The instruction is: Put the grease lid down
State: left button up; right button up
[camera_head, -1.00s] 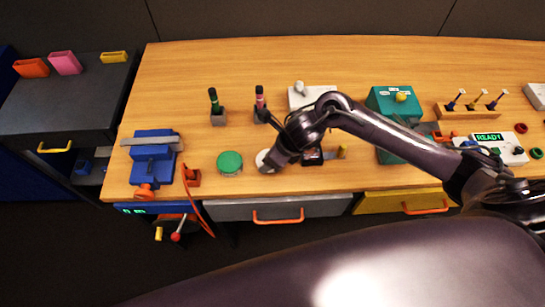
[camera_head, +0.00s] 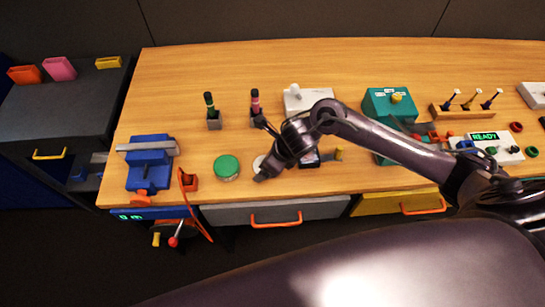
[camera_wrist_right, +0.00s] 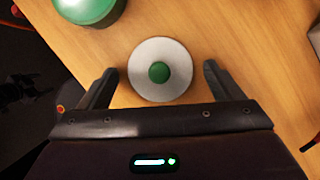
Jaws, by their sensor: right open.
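The grease lid is a pale grey disc with a green knob; it lies flat on the wooden table in the right wrist view (camera_wrist_right: 160,85). My right gripper (camera_wrist_right: 160,70) is open, with one finger on each side of the lid and a gap at both sides. In the head view the lid (camera_head: 258,162) is mostly hidden behind my right gripper (camera_head: 263,174). The green-topped grease tin (camera_head: 227,167) stands just left of it, and it also shows at the top left of the right wrist view (camera_wrist_right: 88,8). My left gripper is not in view.
A blue vise (camera_head: 150,162) stands at the left end of the table (camera_head: 215,70). Dark holders with green and pink tools stand behind the tin. A white box (camera_head: 306,98) and a teal box (camera_head: 388,107) are farther right. The table's front edge is close.

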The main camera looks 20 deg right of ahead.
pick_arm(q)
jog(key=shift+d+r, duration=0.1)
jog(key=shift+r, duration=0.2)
pick_arm(e)
jog(key=v, duration=1.2)
